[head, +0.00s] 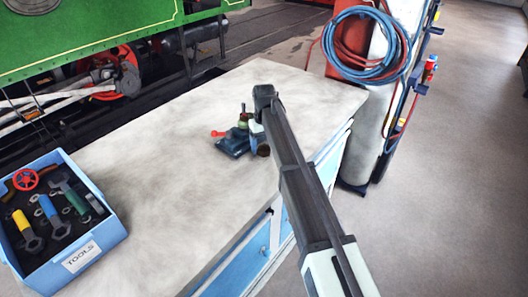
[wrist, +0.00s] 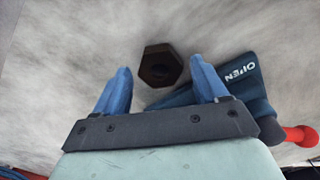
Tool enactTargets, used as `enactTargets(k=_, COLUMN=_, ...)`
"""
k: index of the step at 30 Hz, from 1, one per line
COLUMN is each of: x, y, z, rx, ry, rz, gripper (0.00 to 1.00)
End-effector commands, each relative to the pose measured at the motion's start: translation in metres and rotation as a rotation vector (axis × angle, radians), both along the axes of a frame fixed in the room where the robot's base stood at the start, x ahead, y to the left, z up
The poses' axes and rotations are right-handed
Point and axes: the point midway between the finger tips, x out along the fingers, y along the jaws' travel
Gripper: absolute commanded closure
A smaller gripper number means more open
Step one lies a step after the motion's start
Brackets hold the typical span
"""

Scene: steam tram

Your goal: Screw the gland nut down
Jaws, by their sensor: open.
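The gland nut (wrist: 157,72) is a dark brown hexagon with a dark hole in the wrist view. It lies in line with the gap between the fingertips of my gripper (wrist: 160,64). My gripper is open, its two blue fingers on either side of the nut in the picture, with no clear contact. A dark blue valve body (wrist: 240,85) marked "OPEN" lies beside the nut and runs behind the right finger. In the head view the valve (head: 233,145) is on the bench, partly hidden by my gripper. A thread under the nut is not visible.
The valve's red handle (wrist: 298,136) sticks out at lower right in the wrist view. A blue tool box (head: 110,236) stands on the pale bench (head: 165,160) at left. Hoses (head: 366,45) hang on cylinders beyond the bench. The bench between box and valve is clear.

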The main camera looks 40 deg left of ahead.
Motion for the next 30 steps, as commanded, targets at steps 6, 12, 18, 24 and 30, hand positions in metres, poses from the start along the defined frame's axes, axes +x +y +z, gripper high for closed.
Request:
enactTargets(k=6, x=0.0000, y=0.0000, z=-0.0101, rx=0.001, ry=0.000, rz=0.000, gripper=0.27)
enactTargets(k=12, x=0.0000, y=0.0001, z=-0.0106, rx=0.001, ry=0.000, rz=0.000, gripper=0.27)
enactTargets(k=18, x=0.0000, y=0.0000, z=-0.0102, rx=0.001, ry=0.000, rz=0.000, gripper=0.27)
enactTargets(k=24, x=0.0000, y=0.0000, z=-0.0104, rx=0.001, ry=0.000, rz=0.000, gripper=0.27)
enactTargets(k=30, x=0.0000, y=0.0000, z=-0.0104, rx=0.001, ry=0.000, rz=0.000, gripper=0.41)
